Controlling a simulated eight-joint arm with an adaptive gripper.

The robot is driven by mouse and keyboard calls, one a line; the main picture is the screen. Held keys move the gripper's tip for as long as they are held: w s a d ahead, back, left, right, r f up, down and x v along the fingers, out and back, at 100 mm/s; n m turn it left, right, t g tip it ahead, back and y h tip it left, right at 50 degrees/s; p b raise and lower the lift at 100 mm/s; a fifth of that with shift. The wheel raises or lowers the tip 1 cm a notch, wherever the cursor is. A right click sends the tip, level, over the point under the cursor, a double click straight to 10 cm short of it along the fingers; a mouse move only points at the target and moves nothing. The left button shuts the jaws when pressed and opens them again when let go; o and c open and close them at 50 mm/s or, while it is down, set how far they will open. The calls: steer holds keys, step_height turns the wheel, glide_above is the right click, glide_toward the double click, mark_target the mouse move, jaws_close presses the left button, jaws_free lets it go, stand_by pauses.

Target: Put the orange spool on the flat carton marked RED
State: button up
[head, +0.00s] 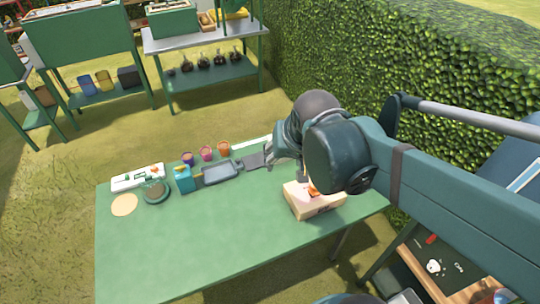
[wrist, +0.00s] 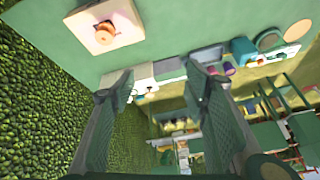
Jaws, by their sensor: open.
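The orange spool (head: 313,190) rests on top of a flat tan carton (head: 328,203) on the green table, partly hidden behind my arm in the head view. In the wrist view the spool (wrist: 104,33) stands upright on the carton (wrist: 78,22), clear of the fingers. Dark marks show on the carton's side, but I cannot read them as RED. My gripper (head: 274,154) is over the table's back edge, left of and behind the carton. In the wrist view my gripper (wrist: 155,88) has its fingers wide apart with nothing between them.
Several small pots, including an orange one (head: 223,148), line the table's back edge. A grey tray (head: 220,173), a teal box (head: 185,180) and a white tray (head: 138,177) stand left. The table's front left (head: 160,250) is clear. A hedge (head: 400,60) rises behind.

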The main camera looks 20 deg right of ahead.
steer(key=s+a+r+n+t, duration=0.1)
steer(key=s+a+r+n, duration=0.2)
steer(key=a, duration=0.1)
steer(key=shift+a+n+t+y, duration=0.2)
steer(key=shift+n+t+y, duration=0.1)
steer(key=shift+n+y, duration=0.1)
steer(key=shift+f, duration=0.1)
steer(key=shift+f+b, duration=0.35)
steer(key=shift+b, duration=0.05)
stand_by(1.1)
